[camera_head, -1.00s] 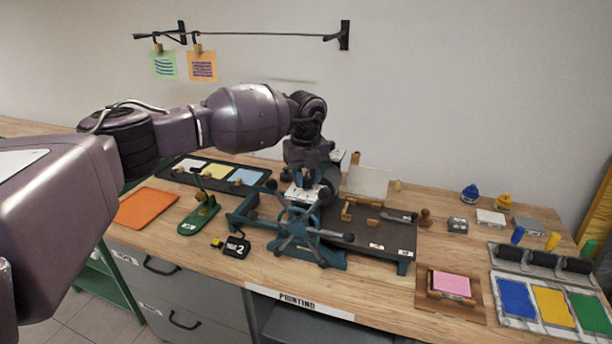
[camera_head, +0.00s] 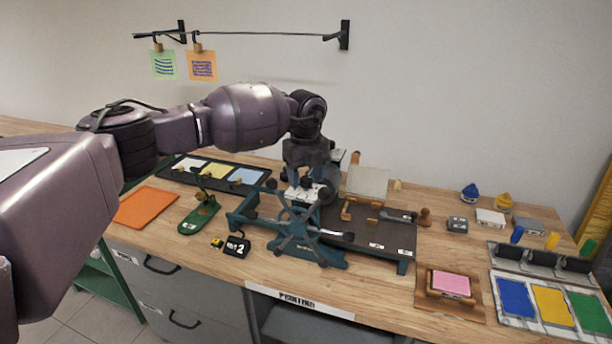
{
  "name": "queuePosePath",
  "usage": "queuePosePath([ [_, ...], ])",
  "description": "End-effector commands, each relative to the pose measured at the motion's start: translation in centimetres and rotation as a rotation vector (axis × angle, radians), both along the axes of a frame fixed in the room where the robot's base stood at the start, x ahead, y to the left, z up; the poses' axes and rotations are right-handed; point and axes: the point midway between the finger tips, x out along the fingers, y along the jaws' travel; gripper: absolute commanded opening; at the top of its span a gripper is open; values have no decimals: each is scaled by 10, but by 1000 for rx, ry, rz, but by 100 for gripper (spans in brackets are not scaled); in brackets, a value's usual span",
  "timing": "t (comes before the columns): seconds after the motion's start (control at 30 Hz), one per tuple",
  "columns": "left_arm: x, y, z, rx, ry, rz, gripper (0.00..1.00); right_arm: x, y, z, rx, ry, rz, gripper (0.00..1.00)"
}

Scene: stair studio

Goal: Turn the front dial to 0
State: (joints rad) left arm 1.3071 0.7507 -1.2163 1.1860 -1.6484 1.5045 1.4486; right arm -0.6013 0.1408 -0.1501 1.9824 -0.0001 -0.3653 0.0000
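The teal printing press (camera_head: 335,258) stands on the workbench, with a spoked hand wheel (camera_head: 296,230) at its front and a dark flat bed (camera_head: 375,233) reaching to the right. My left gripper (camera_head: 306,182) points down at the top of the press, just behind the wheel, over a small pale plate (camera_head: 300,195). The front dial is not clearly visible; the gripper and press parts cover that area. Whether the fingers touch or hold anything there is too small to tell. My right gripper is not in view.
A green stand (camera_head: 199,214), a black counter-like device (camera_head: 237,246) and an orange sheet (camera_head: 146,205) lie left of the press. A pink pad (camera_head: 451,284), a wooden stamp (camera_head: 425,217) and a colour tray (camera_head: 551,306) lie to the right. Open wood shows between them.

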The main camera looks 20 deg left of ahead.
Motion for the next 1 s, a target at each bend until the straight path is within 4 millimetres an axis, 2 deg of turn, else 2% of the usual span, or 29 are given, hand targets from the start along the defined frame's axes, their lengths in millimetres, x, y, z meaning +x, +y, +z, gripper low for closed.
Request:
queuePosePath([
  [0.23,0,0,0,1,2,-2,57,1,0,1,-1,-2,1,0],
  [0.37,0,0,8,1,1,-1,57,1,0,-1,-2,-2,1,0],
  [0.8,0,0,81,-1,-1,-1,57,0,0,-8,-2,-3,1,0],
  [1.0,0,0,102,0,0,-1,57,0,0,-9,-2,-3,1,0],
])
